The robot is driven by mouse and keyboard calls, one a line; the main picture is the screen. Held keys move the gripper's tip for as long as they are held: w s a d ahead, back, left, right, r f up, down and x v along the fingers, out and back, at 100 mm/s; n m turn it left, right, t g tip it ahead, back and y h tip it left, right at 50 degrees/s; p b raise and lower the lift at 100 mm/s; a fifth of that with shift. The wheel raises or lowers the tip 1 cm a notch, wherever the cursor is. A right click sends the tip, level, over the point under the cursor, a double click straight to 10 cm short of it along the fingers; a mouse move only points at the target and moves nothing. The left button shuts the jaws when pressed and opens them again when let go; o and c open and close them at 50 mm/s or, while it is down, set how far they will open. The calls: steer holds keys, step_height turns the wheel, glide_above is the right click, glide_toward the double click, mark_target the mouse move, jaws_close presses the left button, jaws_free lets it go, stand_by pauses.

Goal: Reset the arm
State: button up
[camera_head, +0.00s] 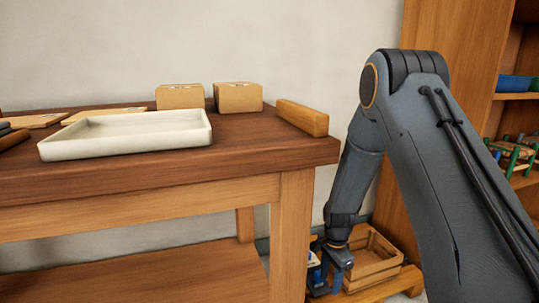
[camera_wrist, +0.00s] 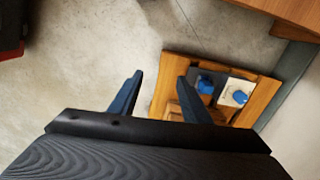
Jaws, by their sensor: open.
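My gripper (camera_head: 335,265) hangs low at the end of my bent arm, beside the workbench's right front leg in the head view. In the wrist view its two fingers (camera_wrist: 160,80) stand apart with nothing between them. Below and to the right of the fingers is a low wooden platform (camera_wrist: 258,104). On it are a dark piece and a white piece, each with a blue part (camera_wrist: 206,83) on top. The gripper looks above the platform, but the exact height is hard to tell. The gripper partly hides the platform in the head view.
A wooden workbench (camera_head: 110,183) carries a pale tray (camera_head: 125,148), two tan blocks (camera_head: 238,97) and a wooden bar (camera_head: 302,117). A wooden crate (camera_head: 372,270) sits low beside my gripper. A shelf unit (camera_head: 447,35) stands at right. Bare floor (camera_wrist: 90,60) shows left of the platform.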

steer(key=s+r+n+t, duration=0.2)
steer(key=s+r+n, duration=1.1)
steer(key=s+r, duration=0.8)
steer(key=s+a+r+n+g+y, duration=0.1)
steer(key=s+a+r+n, duration=0.2)
steer(key=s+a+r, duration=0.5)
steer(key=s+a+r+n+g+y, duration=0.1)
steer(key=s+a+n, duration=0.35)
steer(key=a, duration=0.85)
steer(key=s+d+r+m+h+p, duration=0.1)
steer(key=d+r+m+p, duration=0.2)
steer(key=d+r+p, duration=0.7)
steer(key=d+r+m+h+p, duration=0.1)
steer(key=d+r+m+p, duration=0.3)
steer(key=d+r+p, duration=0.6)
step_height(320, 180, up, 6)
steer(key=p, duration=1.4)
steer(key=shift+s+d, duration=0.35)
steer(key=shift+d, duration=0.05)
